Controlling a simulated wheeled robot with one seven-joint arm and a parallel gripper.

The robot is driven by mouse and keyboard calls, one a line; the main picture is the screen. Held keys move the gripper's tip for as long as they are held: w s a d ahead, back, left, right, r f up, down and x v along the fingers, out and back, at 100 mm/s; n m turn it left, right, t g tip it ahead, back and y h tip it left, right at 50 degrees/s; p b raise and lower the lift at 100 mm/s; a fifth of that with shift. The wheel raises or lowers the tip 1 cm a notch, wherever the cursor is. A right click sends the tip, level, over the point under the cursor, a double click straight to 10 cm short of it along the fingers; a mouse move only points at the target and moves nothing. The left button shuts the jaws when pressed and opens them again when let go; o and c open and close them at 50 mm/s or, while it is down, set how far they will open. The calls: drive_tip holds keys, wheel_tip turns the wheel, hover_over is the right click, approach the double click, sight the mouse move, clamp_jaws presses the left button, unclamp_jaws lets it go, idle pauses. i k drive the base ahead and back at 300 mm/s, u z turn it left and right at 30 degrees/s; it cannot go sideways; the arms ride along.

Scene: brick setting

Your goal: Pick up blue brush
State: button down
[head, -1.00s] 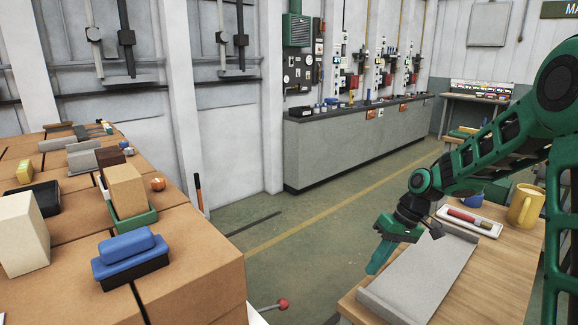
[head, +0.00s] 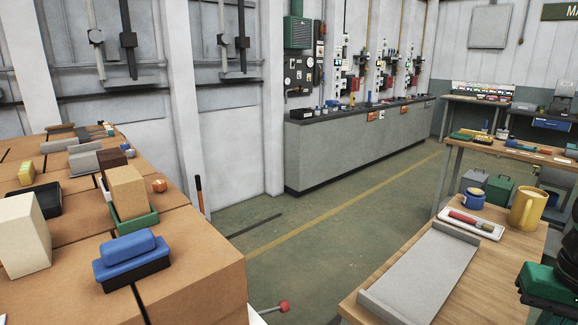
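The blue brush (head: 130,252) lies on a brown box top at the lower left in the head view. It has a rounded blue handle on a wider blue body, with a black underside. Nothing of mine is near it. A green and black part of my arm (head: 548,283) shows at the lower right edge. The fingers of my gripper are not seen.
A cream block (head: 25,235) and a tan block (head: 127,192) in a green holder stand near the brush. At right, a wooden table (head: 487,283) holds a grey tray (head: 420,278), a yellow mug (head: 526,207) and a blue pot (head: 473,198). Open floor lies between.

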sight(125, 260)
drive_tip(key=u, duration=1.4)
